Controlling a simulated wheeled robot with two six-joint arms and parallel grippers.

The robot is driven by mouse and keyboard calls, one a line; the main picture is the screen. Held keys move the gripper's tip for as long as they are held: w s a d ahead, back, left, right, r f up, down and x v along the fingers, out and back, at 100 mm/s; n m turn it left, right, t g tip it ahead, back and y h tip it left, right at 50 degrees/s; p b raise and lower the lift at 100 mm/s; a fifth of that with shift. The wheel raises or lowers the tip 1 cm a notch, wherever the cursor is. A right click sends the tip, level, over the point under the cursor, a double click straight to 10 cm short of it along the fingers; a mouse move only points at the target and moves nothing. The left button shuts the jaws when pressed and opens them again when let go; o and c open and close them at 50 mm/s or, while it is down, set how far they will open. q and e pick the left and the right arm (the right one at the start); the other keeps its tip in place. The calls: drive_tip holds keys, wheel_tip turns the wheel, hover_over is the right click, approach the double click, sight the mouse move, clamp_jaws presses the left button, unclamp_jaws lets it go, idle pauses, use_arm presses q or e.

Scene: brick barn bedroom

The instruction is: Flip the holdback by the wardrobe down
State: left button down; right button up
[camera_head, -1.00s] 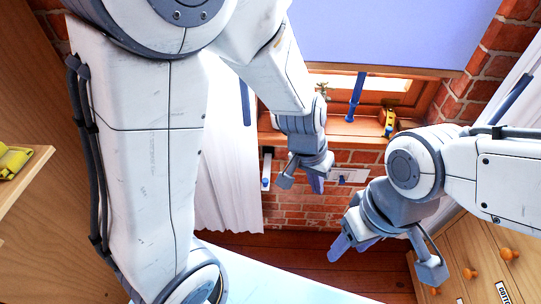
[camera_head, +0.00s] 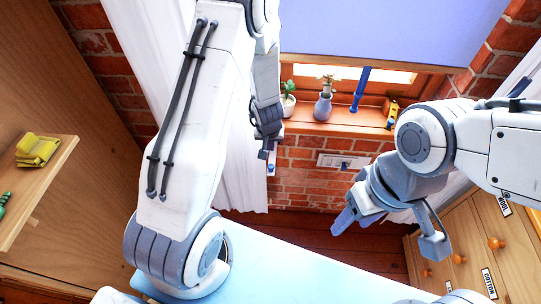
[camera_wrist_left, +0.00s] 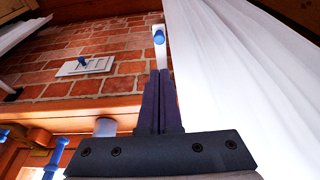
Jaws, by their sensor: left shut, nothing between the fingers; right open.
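The holdback is a narrow white piece with a blue knob (camera_head: 271,168) at its lower end, on the brick wall beside the left white curtain. Its upper part is hidden behind my left gripper (camera_head: 265,150), which is just in front of or above it. In the left wrist view the white holdback (camera_wrist_left: 162,58) lies just beyond the tips of my shut left fingers (camera_wrist_left: 159,75). I cannot tell whether they touch. My right gripper (camera_head: 390,238) is open and empty at the right. The tall wooden panel at far left (camera_head: 60,75) looks like the wardrobe.
A white curtain (camera_head: 240,180) hangs beside the holdback. The windowsill (camera_head: 335,117) holds a plant (camera_head: 288,103), a vase (camera_head: 323,107) and a blue rod (camera_head: 361,90). A wall switch plate (camera_head: 342,161) is right of the holdback. Drawers (camera_head: 465,240) stand at right.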

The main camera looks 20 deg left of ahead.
use_arm(q)
drive_tip(key=b, duration=0.6)
approach(271, 165)
drive_tip(key=x, duration=0.5)
drive_tip(key=shift+w, duration=0.15)
drive_tip(key=shift+f, duration=0.75)
